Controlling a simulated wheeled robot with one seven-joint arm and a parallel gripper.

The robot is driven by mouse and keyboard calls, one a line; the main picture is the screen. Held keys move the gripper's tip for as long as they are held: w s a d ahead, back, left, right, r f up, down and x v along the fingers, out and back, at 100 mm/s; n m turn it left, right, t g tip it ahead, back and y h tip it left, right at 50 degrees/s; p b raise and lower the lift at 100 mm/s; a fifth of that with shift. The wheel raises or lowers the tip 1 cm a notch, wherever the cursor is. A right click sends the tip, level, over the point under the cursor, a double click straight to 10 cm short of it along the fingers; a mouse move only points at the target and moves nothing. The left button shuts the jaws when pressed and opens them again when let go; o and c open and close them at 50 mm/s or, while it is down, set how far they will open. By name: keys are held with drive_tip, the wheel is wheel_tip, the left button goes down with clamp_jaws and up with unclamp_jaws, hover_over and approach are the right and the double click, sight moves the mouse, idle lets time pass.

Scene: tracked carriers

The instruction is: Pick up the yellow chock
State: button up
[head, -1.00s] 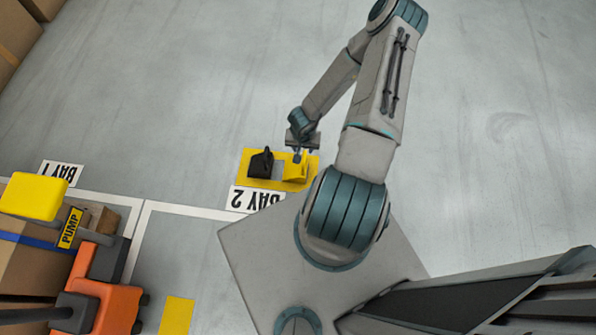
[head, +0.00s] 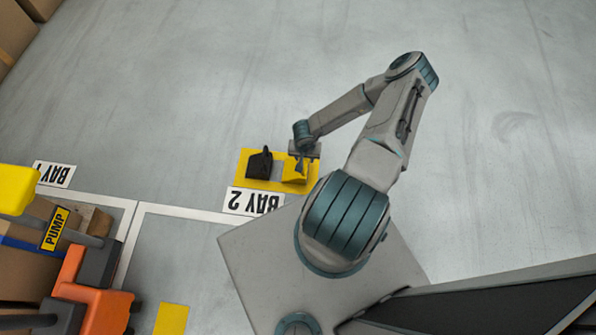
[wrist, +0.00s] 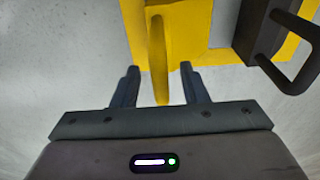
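The yellow chock (head: 292,172) stands on the right part of a yellow floor mat (head: 246,181). In the wrist view the chock (wrist: 190,25) is at the top middle, with its yellow handle (wrist: 158,55) reaching down toward me. My gripper (wrist: 160,72) is open, with one dark finger on each side of the handle's near end. A gap shows on both sides of the handle. In the head view my gripper (head: 303,165) is at the chock and partly covers it.
A black chock (head: 260,163) with a loop handle (wrist: 290,65) stands just left on the same mat. A BAY 2 sign (head: 253,201) lies in front. An orange carrier (head: 90,295) with a PUMP box (head: 55,228) is at lower left. Floor beyond the mat is clear.

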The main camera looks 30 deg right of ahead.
drive_tip(key=shift+w+f, duration=0.1)
drive_tip(key=shift+f, duration=0.75)
clamp_jaws()
idle(0.8)
